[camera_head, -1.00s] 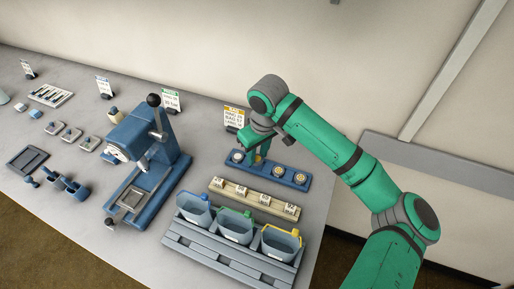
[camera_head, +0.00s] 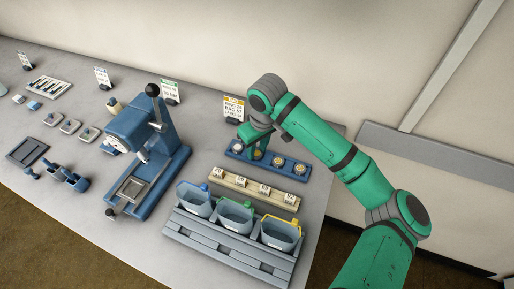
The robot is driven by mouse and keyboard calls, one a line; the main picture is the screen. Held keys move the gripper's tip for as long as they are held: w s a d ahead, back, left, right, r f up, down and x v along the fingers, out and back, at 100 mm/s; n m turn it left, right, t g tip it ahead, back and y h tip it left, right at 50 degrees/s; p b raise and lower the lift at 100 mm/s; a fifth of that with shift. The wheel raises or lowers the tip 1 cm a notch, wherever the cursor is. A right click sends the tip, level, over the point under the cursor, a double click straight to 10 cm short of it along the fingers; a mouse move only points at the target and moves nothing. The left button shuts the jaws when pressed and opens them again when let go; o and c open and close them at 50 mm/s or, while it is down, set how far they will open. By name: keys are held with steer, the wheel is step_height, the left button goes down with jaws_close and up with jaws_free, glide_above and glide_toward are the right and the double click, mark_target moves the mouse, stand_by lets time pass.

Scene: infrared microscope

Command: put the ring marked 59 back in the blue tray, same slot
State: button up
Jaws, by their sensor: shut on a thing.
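The blue tray (camera_head: 268,163) lies at the back right of the bench, with a row of round slots. Pale rings show in it, one of them in the third slot (camera_head: 279,161). My gripper (camera_head: 257,153) points down at the tray's second slot from the left and is shut on a small pale yellowish ring (camera_head: 258,156). The ring is low, at the slot; I cannot tell whether it touches the tray. The fingers partly hide it, and its number is too small to read.
A cream rack (camera_head: 253,195) with several numbered labels stands in front of the tray. Three bins (camera_head: 234,215) sit on a slatted stand nearer the front. A blue microscope (camera_head: 145,130) stands to the left. A sign (camera_head: 233,108) stands behind the tray.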

steer(key=shift+s+f, duration=0.15)
stand_by(0.3)
steer(key=o, duration=1.4)
steer(key=shift+r, duration=0.2)
steer(key=shift+r, duration=2.9)
steer(key=shift+f, duration=3)
